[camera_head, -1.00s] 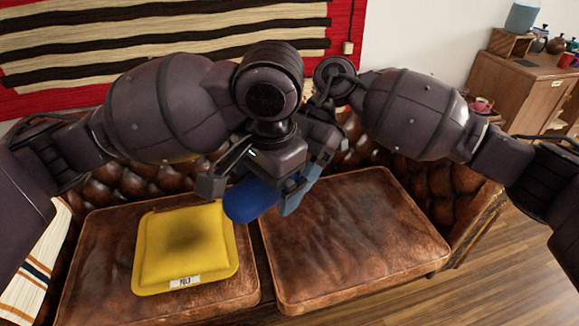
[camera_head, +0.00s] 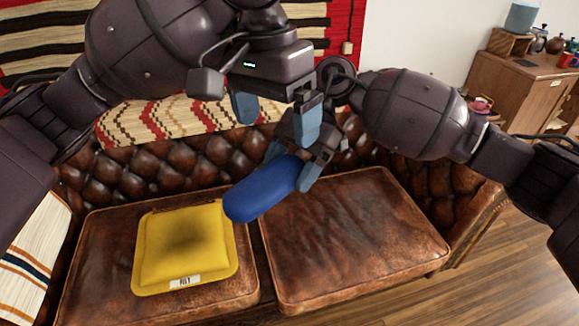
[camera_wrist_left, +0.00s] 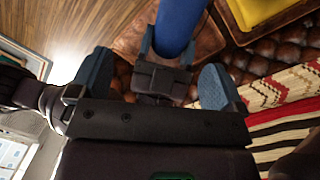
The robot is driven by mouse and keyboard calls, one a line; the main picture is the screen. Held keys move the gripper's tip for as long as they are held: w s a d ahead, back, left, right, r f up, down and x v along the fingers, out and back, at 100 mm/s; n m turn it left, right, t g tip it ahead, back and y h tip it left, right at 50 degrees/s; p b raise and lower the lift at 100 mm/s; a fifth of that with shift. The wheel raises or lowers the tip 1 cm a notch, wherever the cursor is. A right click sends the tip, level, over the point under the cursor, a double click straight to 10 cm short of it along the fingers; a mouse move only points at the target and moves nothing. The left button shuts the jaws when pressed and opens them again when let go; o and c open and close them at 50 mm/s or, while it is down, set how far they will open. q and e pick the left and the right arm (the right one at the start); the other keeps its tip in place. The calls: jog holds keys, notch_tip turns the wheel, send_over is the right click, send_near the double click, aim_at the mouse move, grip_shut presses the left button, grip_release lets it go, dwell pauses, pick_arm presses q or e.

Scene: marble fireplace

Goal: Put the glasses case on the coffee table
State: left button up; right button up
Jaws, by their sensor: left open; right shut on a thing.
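A blue elongated case (camera_head: 258,196), taken as the glasses case, is held above the brown leather sofa. My right gripper (camera_head: 292,170) is shut on its right end. My left gripper (camera_head: 276,118) is open and empty, above and a little left of my right gripper. In the left wrist view the blue case (camera_wrist_left: 180,25) stands out from my right gripper (camera_wrist_left: 163,68), which shows between the spread fingers of my left gripper (camera_wrist_left: 157,82). The two grippers are close together. No coffee table is visible.
A yellow cushion (camera_head: 185,243) lies on the left seat of the sofa (camera_head: 350,235); the right seat is bare. A patterned blanket (camera_head: 170,120) hangs over the backrest. A wooden cabinet (camera_head: 525,95) stands at the right. Wooden floor (camera_head: 500,280) is clear at lower right.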

pick_arm(q)
jog(key=w+a+f+n+g+h, duration=0.3)
jog(key=w+a+f+n+h, duration=0.35)
jog(key=w+h, duration=0.2)
jog(key=a+f+n+t, duration=0.35)
jog(key=f+t, duration=0.45)
jog(key=f, duration=1.6)
jog(key=s+a+f+t+y, duration=0.45)
jog(key=s+a+f, duration=0.25)
jog(key=s+f, duration=0.3)
jog(key=s+a+f+m+t+y, duration=0.1)
jog(key=s+a+f+m+y, duration=0.1)
jog(key=s, duration=0.5)
jog(key=s+a+f+m+t+y, duration=0.1)
jog(key=s+a+f+m+y, duration=0.1)
jog(key=s, duration=0.5)
jog(key=shift+s+a+f+y, duration=0.2)
jog(key=shift+a+f+y, duration=0.3)
jog(key=shift+a, duration=0.25)
